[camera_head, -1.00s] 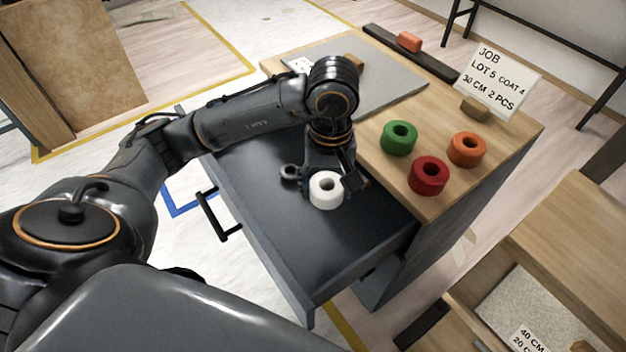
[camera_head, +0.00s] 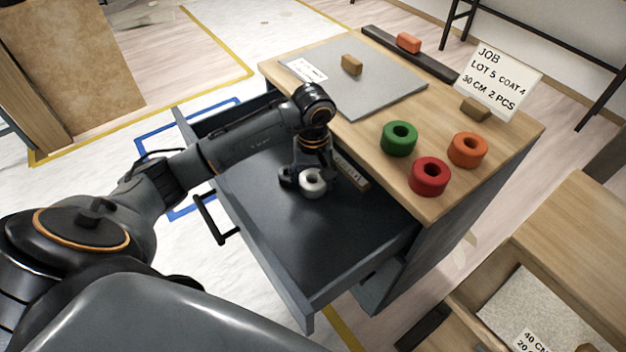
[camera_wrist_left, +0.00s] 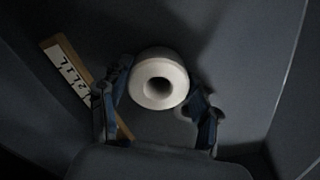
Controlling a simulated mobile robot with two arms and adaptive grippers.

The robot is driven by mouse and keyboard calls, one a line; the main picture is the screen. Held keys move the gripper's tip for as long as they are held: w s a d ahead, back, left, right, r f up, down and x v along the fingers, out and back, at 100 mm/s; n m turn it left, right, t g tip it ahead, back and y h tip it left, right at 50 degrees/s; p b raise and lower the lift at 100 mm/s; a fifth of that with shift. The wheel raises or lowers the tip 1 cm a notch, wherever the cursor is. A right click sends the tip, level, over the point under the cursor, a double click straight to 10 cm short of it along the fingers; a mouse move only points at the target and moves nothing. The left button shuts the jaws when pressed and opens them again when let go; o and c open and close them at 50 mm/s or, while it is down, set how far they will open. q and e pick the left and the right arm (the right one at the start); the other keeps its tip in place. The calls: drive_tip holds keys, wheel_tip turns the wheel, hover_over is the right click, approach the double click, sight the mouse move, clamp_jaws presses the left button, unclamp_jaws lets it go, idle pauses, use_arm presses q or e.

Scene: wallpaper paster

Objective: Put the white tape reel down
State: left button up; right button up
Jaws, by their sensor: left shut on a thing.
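The white tape reel (camera_head: 313,184) is inside the open dark drawer (camera_head: 330,240), near its middle. It also shows in the left wrist view (camera_wrist_left: 167,70), with its hole facing the camera, between the two fingers. My left gripper (camera_head: 308,180) is shut on the reel, low in the drawer. I cannot tell whether the reel touches the drawer floor. In the left wrist view the gripper (camera_wrist_left: 158,108) has a finger at each side of the reel. My right gripper is not in view.
A labelled wooden strip (camera_head: 352,172) lies in the drawer beside the gripper; it shows in the wrist view (camera_wrist_left: 70,68). Green (camera_head: 399,138), red (camera_head: 429,176) and orange (camera_head: 467,149) reels stand on the wooden top. The drawer's front part is bare.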

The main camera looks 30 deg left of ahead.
use_arm(q)
drive_tip(key=shift+f, duration=0.1)
idle(0.3)
drive_tip(key=o, duration=1)
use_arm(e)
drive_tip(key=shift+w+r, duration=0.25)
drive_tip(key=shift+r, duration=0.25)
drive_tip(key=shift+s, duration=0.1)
use_arm(q)
drive_tip(key=shift+r+p, duration=0.55)
drive_tip(key=shift+r, duration=5.6)
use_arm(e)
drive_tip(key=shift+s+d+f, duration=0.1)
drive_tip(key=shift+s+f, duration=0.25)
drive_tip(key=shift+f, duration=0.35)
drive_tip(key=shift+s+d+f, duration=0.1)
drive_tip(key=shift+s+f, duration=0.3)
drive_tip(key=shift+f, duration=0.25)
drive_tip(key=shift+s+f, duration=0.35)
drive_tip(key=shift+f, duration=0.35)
